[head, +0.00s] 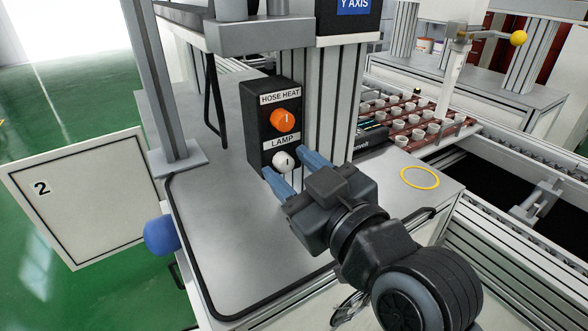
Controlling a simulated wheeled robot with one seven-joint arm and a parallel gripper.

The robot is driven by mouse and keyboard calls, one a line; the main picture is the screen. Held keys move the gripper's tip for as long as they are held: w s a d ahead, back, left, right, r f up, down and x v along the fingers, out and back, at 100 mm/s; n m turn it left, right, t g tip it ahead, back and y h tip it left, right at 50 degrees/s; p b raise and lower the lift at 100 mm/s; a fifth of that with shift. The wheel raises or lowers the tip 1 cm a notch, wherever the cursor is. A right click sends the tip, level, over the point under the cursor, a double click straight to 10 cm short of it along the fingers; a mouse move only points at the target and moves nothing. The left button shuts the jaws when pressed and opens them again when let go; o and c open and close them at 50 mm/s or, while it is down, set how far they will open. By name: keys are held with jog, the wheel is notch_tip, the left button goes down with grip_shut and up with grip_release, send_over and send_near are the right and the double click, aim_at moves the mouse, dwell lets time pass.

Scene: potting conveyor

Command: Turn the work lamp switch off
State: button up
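A black switch box (264,110) stands on the grey bench top against a metal post. Its lower knob, the white lamp switch (284,161), sits under the label LAMP (281,142). A dark mark shows on its face, near upright. Above it is an orange knob (284,120) under the label HOSE HEAT. My gripper (292,166) is open, with its blue fingers spread on either side of the white knob. I cannot tell whether either finger touches the knob. The lower finger covers the box's bottom corner.
The bench top (226,245) is clear to the left and front. A yellow ring (419,177) lies on the bench at the right. A tray of several white pots (402,125) is behind it. A blue ball (161,235) sticks out at the bench's left edge, beside an open panel marked 2 (90,205).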

jog(key=shift+o, duration=0.2)
jog(key=v, duration=0.7)
jog(key=shift+s+d+b, duration=0.25)
jog(key=shift+s+b, duration=0.1)
jog(key=shift+f, duration=0.1)
